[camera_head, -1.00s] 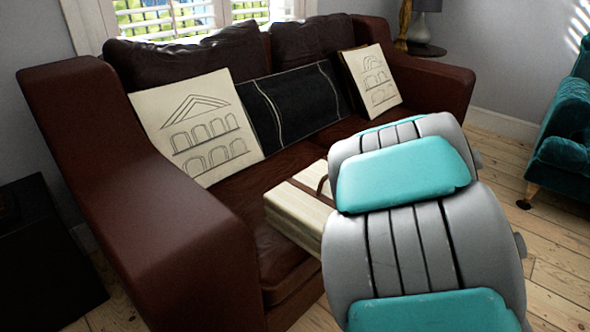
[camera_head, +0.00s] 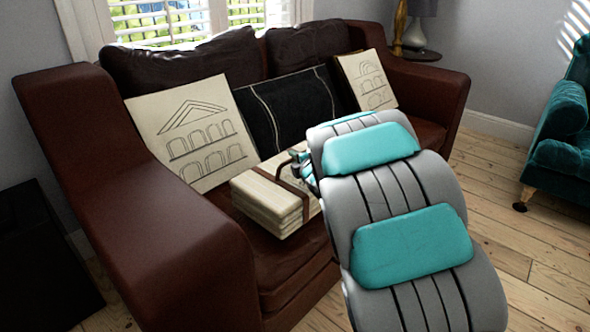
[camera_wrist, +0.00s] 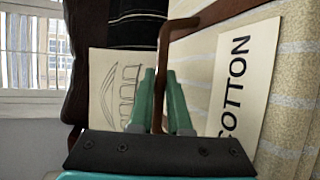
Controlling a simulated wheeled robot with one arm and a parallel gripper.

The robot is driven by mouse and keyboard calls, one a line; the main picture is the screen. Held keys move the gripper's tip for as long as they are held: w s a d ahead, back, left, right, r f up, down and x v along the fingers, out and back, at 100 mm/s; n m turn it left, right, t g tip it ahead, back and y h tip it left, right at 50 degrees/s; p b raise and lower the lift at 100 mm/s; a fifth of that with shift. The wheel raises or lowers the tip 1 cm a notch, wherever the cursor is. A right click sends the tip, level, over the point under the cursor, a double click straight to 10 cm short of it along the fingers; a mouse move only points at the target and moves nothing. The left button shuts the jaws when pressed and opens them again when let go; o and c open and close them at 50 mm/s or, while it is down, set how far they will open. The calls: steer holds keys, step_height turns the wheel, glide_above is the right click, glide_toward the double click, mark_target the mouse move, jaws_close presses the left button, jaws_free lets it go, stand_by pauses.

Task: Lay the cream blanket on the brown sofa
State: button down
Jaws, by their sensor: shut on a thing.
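The cream blanket (camera_head: 270,204) is a folded, strapped bundle over the seat of the brown sofa (camera_head: 150,232). I cannot tell whether it touches the seat. My gripper (camera_head: 302,168) is at the blanket's right side, partly hidden by my arm. In the wrist view my gripper (camera_wrist: 160,88) is shut on the brown strap of the blanket (camera_wrist: 292,75), which carries a label reading COTTON. The sofa's brown cushion also shows at the left of the wrist view.
Two cream cushions with building drawings (camera_head: 192,135) (camera_head: 368,80) and a black striped cushion (camera_head: 290,108) lean on the sofa back. A teal armchair (camera_head: 562,135) stands at right, a black cabinet (camera_head: 40,260) at left. Bare floor (camera_head: 540,245) lies between sofa and armchair.

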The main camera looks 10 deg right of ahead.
mark_target(311, 193)
steer(key=shift+f, duration=1.7)
steer(key=c, duration=0.9)
jaws_free()
steer(key=shift+f, duration=0.15)
steer(key=shift+o, duration=0.2)
steer(key=v, duration=0.9)
steer(key=shift+s+b, duration=0.25)
steer(key=shift+b, duration=0.05)
steer(key=shift+s+d+r+b, duration=0.25)
steer(key=shift+s+b, duration=0.3)
steer(key=shift+b, duration=0.3)
steer(key=shift+s+r+b, duration=0.25)
steer(key=shift+s+b, duration=0.2)
steer(key=shift+s, duration=0.2)
